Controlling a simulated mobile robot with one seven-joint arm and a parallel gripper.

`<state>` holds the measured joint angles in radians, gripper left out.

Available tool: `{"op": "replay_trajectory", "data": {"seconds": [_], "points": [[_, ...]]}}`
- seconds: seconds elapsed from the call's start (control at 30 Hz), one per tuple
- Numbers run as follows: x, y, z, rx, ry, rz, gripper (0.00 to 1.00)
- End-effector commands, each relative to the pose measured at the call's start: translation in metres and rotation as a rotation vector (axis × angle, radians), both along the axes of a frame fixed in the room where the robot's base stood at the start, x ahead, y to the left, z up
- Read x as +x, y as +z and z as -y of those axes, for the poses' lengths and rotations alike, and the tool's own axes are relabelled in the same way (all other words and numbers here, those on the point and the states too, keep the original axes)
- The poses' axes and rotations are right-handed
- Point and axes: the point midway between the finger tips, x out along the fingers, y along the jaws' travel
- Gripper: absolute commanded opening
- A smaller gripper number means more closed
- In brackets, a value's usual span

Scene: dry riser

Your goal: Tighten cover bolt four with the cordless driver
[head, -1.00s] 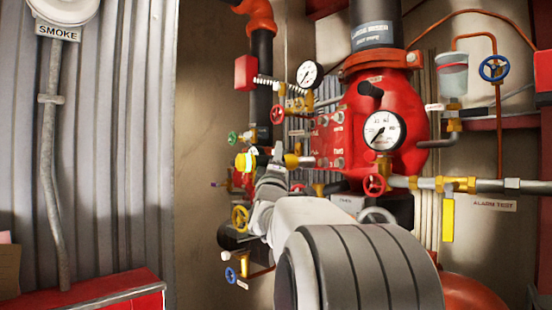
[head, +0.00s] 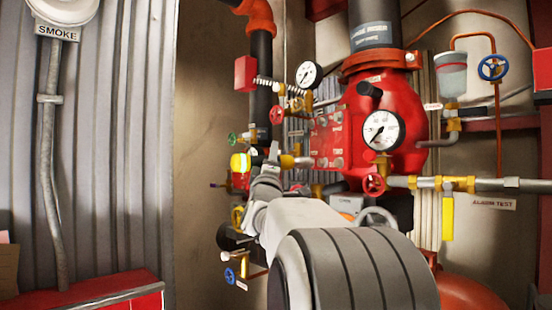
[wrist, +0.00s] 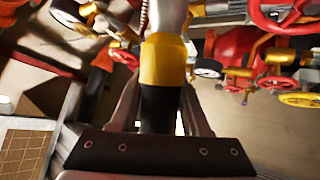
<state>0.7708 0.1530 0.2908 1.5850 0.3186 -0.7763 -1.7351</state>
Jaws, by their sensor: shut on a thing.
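My gripper (head: 271,158) is shut on the cordless driver, whose yellow body (head: 240,162) shows left of the fingers and whose yellow nose (head: 287,161) points right. In the wrist view the driver (wrist: 163,65), a yellow and black cylinder, stands between the two fingers (wrist: 160,110). The red cover (head: 328,142) with several bolt heads is on the side of the red valve body. The driver's nose points at its lower part; in the head view they look close, but I cannot tell contact. Which bolt is number four is not readable.
A pressure gauge (head: 381,130) and red handwheel (head: 374,184) sit right of the cover. Another gauge (head: 308,75) and a red handwheel (head: 277,115) are above the driver. Pipes and small valves crowd below. The wall left of the driver is clear.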

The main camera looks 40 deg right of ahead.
Motion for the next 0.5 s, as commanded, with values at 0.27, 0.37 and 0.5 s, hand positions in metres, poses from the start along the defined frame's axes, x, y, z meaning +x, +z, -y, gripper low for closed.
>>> {"op": "replay_trajectory", "data": {"seconds": [0.27, 0.37, 0.5], "points": [[0.005, 0.002, -0.018, -0.002, 0.003, 0.004, 0.00], [0.007, 0.002, -0.024, -0.002, 0.004, 0.003, 0.00], [0.009, 0.002, -0.031, -0.001, 0.004, 0.003, 0.00]]}}
